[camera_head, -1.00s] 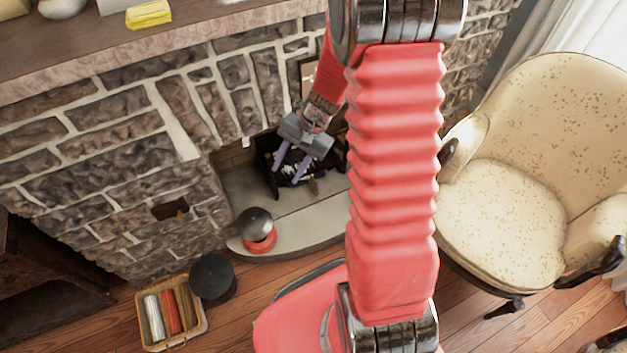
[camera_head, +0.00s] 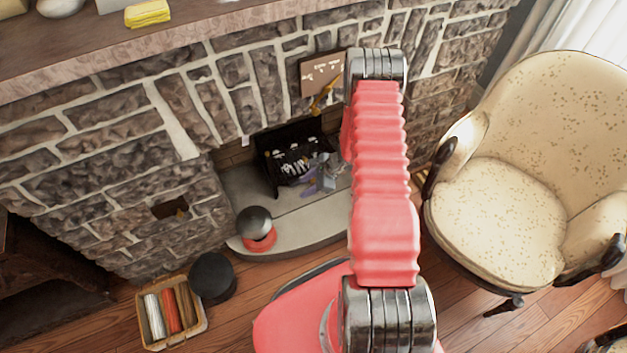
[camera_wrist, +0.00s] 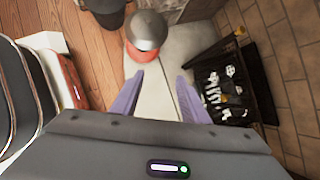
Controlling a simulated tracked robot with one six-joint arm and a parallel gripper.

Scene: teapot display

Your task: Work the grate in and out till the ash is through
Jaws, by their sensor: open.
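The grate (camera_head: 285,150) is a black open basket in the fireplace opening, holding pale ash-like pieces and dark lumps. In the wrist view it (camera_wrist: 262,98) lies to the right of the fingers, with a small tan knob (camera_wrist: 240,32) at its far edge. My gripper (camera_head: 306,182) is low over the hearth, at the front right of the grate. In the wrist view my gripper (camera_wrist: 159,78) has its two lavender fingers apart with only pale hearth between them. The right finger is close to the grate; I cannot tell whether they touch.
A pale stone hearth (camera_head: 290,228) carries a dark-domed red object (camera_head: 256,228). A black round bin (camera_head: 212,278) and a basket of coloured rolls (camera_head: 170,312) stand on the wooden floor at left. A cream armchair (camera_head: 505,205) stands at right.

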